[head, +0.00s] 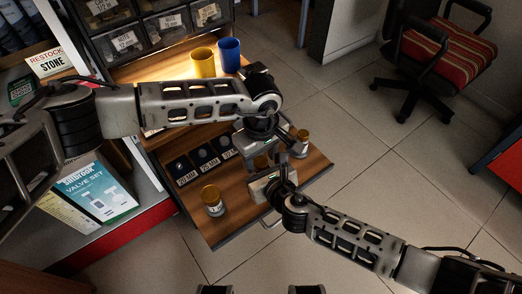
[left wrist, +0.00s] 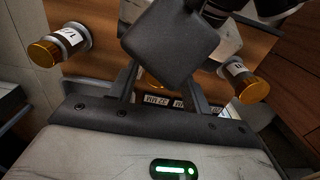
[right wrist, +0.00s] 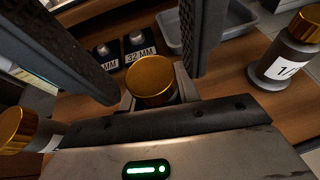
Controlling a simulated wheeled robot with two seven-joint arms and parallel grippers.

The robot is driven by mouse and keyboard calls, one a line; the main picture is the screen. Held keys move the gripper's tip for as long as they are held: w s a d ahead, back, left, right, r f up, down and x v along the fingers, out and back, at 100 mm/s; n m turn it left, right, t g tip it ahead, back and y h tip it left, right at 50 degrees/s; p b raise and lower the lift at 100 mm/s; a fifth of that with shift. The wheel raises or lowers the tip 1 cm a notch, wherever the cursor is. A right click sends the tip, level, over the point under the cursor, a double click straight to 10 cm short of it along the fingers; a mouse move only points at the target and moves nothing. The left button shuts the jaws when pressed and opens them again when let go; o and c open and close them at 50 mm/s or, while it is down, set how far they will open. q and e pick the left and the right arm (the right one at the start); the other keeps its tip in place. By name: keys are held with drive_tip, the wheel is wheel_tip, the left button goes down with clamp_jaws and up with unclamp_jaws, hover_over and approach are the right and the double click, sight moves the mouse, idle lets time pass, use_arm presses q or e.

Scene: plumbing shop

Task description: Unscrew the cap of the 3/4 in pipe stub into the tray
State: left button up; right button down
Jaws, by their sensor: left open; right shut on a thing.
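The middle pipe stub, with a brass cap (head: 261,161), stands between my two grippers; its label is hidden. The cap also shows in the right wrist view (right wrist: 152,80) and partly in the left wrist view (left wrist: 153,80). My right gripper (head: 263,174) is shut on this stub below the cap. My left gripper (head: 265,156) is open close to the cap; its dark fingers show on both sides of the cap in the right wrist view. I cannot tell whether they touch it. The grey tray (right wrist: 238,20) lies behind the stub, largely hidden by my left gripper in the head view.
Capped stubs stand at the front left (head: 212,201) and at the right (head: 301,143) of the wooden bench (head: 235,228). Size plates (head: 205,160) lie left of the grippers. Yellow (head: 203,62) and blue (head: 229,56) cups stand at the back. Both arms are close together.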

use_arm(q)
drive_tip(key=shift+c, duration=0.3)
drive_tip(key=c, duration=0.9)
drive_tip(key=n, duration=0.3)
drive_tip(key=shift+c, duration=0.2)
drive_tip(key=o, duration=1.1)
drive_tip(key=shift+r, duration=0.15)
